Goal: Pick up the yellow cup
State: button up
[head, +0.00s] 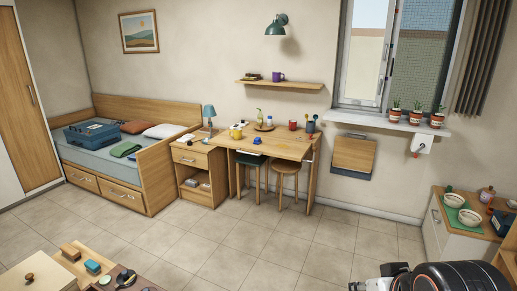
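A small yellow thing, likely the yellow cup (236,131), stands on the left part of the wooden desk (285,148) against the far wall. It is small in the head view, and its handle and inside cannot be made out. Part of my arm shows at the bottom right corner, with a silver and black end that seems to be my gripper (378,280). It is cut off by the lower edge, so its fingers cannot be read. It is far from the desk, across the floor.
A low cabinet (455,238) with bowls is at right, a wooden table (70,262) at lower left. The tiled floor between is clear.

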aim_at(235, 134)
jog(key=i, duration=2.3)
jog(key=i+u, duration=0.15)
jog(key=i, duration=0.4)
jog(key=i+l+u, duration=0.2)
jog(key=i, duration=0.35)
jog(key=i+l+u, duration=0.15)
jog(key=i, duration=0.4)
